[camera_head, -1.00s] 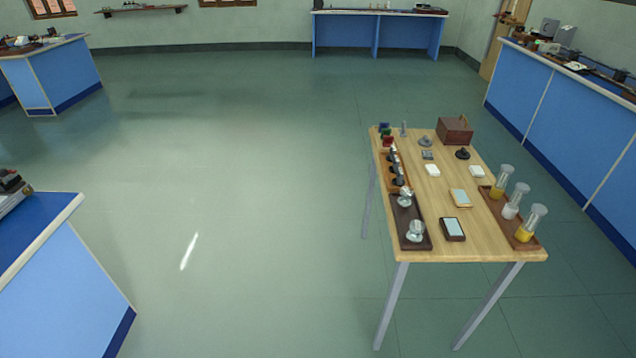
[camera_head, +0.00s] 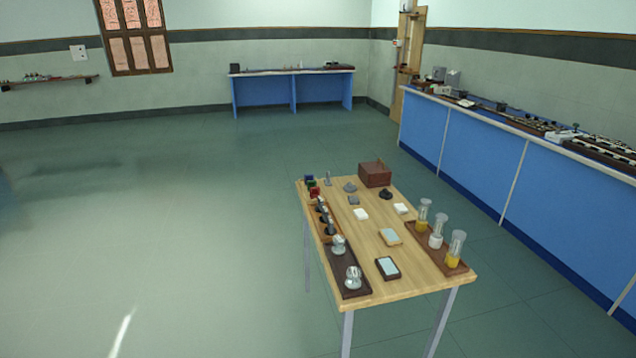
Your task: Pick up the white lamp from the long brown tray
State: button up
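The long brown tray (camera_head: 449,271) lies along the right side of a wooden table. Three glass-topped lamps stand upright in a row on it. The white lamp (camera_head: 436,240) is the middle one, with a white lower part and a clear top. A yellow lamp (camera_head: 423,224) stands behind it and another yellow lamp (camera_head: 454,258) stands in front of it. My gripper is not in view.
The wooden table (camera_head: 408,288) also bears a dark tray (camera_head: 345,267) with glass pieces, a brown box (camera_head: 375,174), and several small blocks. A blue bench (camera_head: 470,160) runs along the right. The floor left of the table is open.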

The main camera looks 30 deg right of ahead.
aim_at(435, 241)
jog(key=i+j+z, duration=0.3)
jog(key=j+z, duration=0.25)
jog(key=i+j+z, duration=0.15)
jog(key=j+z, duration=0.4)
jog(key=i+j, duration=0.05)
jog(key=j, duration=0.05)
